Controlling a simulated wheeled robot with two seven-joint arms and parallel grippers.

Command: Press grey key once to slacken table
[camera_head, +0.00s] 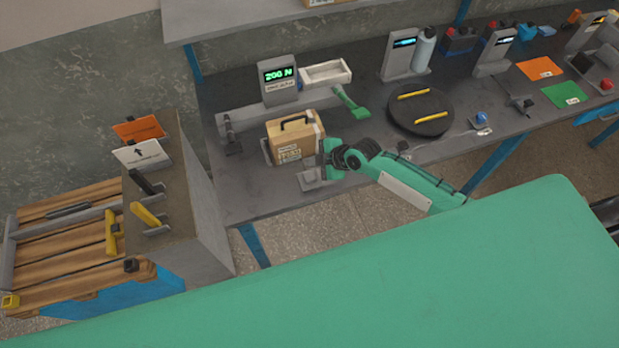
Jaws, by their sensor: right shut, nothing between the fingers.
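My right gripper (324,164) is shut and empty, at the front of the grey workbench (245,190), close to the right side of a cardboard box (285,151). A small grey plate or panel (312,182) lies below the gripper at the bench's front edge; the gripper partly covers it. I cannot pick out a grey key on it, nor tell whether the fingers touch it. The box has a black handle and sits upright between grey metal parts. Behind it a grey display (279,77) shows green text that looks like 200 N. My left gripper is not in view.
A green brush (351,103) and a white tray (326,72) lie behind the gripper. A black round turntable (421,112) with yellow bars is to the right. A grey cabinet (208,205) with handles and a wooden pallet (60,240) stand at left.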

